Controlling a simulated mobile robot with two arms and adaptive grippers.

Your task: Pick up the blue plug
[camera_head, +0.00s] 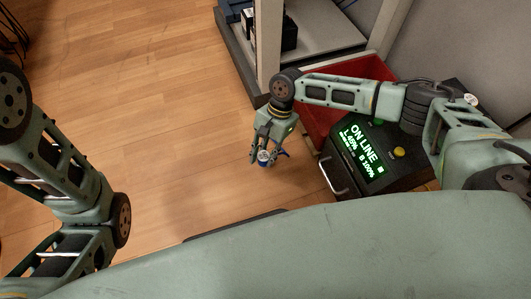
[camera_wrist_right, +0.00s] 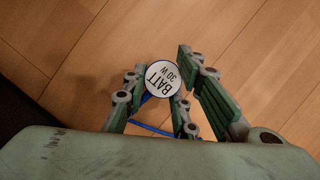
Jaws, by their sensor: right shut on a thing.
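The blue plug (camera_head: 264,157) is between the fingers of my right gripper (camera_head: 266,154), held above the wooden floor. In the right wrist view the plug (camera_wrist_right: 164,78) shows a round white face with a blue rim, lettered "BATT 30 W" and turned upside down. The fingers of my right gripper (camera_wrist_right: 160,88) are shut around its sides. Thin blue parts show behind and below the face; the rest of the plug is hidden. My left arm shows at the left of the head view, but its gripper is out of the picture.
A dark box with a lit "ON LINE" screen (camera_head: 362,150) and a metal handle (camera_head: 337,178) stands right of my right gripper. A red bin (camera_head: 313,115) lies behind it, beside a rack post (camera_head: 268,45). The wooden floor (camera_head: 150,110) to the left is clear.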

